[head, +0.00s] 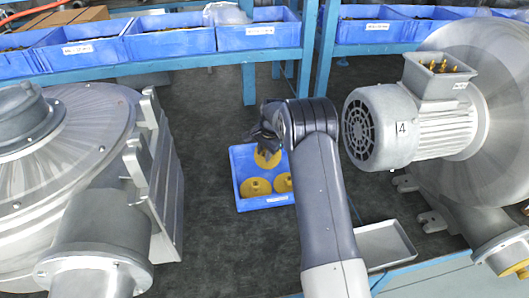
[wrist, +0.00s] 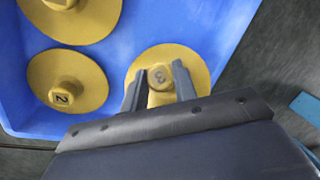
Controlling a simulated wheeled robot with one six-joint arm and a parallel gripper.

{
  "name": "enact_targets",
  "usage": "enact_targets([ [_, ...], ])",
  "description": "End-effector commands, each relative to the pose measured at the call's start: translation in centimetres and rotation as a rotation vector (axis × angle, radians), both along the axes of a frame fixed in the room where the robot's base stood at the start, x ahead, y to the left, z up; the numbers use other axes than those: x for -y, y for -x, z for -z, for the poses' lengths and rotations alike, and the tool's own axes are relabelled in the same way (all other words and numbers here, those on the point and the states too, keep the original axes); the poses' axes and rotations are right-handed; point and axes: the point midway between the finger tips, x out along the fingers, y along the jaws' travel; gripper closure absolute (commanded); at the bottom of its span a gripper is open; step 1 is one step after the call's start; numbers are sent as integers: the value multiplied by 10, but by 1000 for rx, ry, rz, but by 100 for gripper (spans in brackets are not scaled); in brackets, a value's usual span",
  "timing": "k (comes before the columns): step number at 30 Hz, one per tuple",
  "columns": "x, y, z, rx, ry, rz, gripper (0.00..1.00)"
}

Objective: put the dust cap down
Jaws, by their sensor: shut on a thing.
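A yellow dust cap (wrist: 194,62) with a knob marked 3 is between the fingers of my gripper (wrist: 160,74), which is shut on the knob. In the head view this cap (head: 267,160) shows below my gripper (head: 267,146), at the back of a blue bin (head: 239,165). It is over or in the bin; I cannot tell whether it touches the floor of the bin. Two more yellow caps lie in the bin: one marked 2 (wrist: 66,80) and another (wrist: 75,15) cut off by the picture edge. My gripper and arm hide part of the bin.
A blower with a motor marked 4 (head: 400,125) stands at right, and another large metal blower (head: 70,170) at left. A metal tray (head: 385,245) lies right of my arm. Blue bins (head: 170,42) line the back shelf. Dark surface left of the bin is clear.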

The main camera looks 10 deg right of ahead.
Motion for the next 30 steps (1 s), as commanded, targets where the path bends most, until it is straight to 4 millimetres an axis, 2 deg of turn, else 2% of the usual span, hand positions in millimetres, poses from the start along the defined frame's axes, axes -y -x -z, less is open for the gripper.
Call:
enact_targets([
  [5,0,0,7,0,0,0,99],
  [6,0,0,6,0,0,0,70],
  [13,0,0,5,-1,1,0,51],
  [23,0,0,0,0,0,0,51],
  [26,1,1,-10,3,0,0,51],
  [30,5,5,-39,3,0,0,51],
])
